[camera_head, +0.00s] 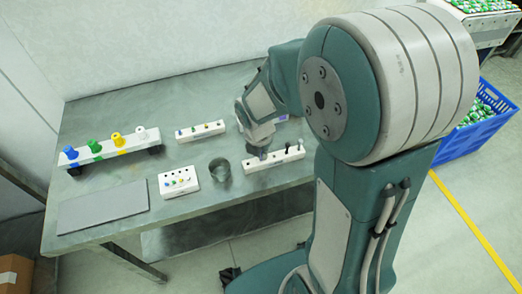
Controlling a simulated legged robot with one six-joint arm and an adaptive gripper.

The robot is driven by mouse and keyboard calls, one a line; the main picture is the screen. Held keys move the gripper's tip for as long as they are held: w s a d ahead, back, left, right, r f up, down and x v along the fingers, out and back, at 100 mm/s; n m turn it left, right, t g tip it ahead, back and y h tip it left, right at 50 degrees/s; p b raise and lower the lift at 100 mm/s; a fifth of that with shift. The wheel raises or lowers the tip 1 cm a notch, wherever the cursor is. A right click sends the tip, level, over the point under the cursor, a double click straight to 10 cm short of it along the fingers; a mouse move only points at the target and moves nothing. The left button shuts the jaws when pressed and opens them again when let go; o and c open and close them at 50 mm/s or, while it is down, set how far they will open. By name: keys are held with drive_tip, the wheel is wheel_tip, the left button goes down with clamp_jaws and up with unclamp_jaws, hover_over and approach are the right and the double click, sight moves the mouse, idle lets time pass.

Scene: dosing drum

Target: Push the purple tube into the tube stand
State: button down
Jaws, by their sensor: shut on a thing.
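My gripper (260,147) points down over the left part of a long white stand (274,161) near the table's right front edge. It is shut on a small thin tube (264,156), which looks dull purple and is mostly hidden by the fingers. The tube seems upright, with its lower end at the stand's top; I cannot tell how deep it sits in a hole. In the same stand are a black piece (287,148) and a white piece (300,144), both to the right of my gripper.
A dark round cup (220,170) stands just left of the stand. A small white block with coloured pegs (178,183), a rear white rack (200,132), a raised rack with large coloured knobs (110,147) and a grey plate (103,208) share the table (180,92).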

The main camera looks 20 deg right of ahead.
drive_tip(key=c, duration=0.7)
unclamp_jaws()
drive_tip(key=shift+r, duration=0.15)
drive_tip(key=r, duration=0.3)
drive_tip(key=a+r, duration=0.1)
drive_tip(key=r, duration=0.3)
drive_tip(key=s+r, duration=0.1)
drive_tip(key=r, duration=0.3)
drive_tip(key=shift+s+a+r, duration=0.1)
drive_tip(key=shift+a+r, duration=0.05)
drive_tip(key=shift+r, duration=0.1)
drive_tip(key=s+r+m+t, duration=0.1)
drive_tip(key=s+m, duration=0.3)
drive_tip(key=m, duration=0.5)
drive_tip(key=s+r+m+t, duration=0.2)
drive_tip(key=s+r+m, duration=0.2)
drive_tip(key=m, duration=0.5)
drive_tip(key=s+d+r+m+t+y, duration=0.1)
drive_tip(key=s+m, duration=0.3)
drive_tip(key=m, duration=0.5)
drive_tip(key=shift+v, duration=0.8)
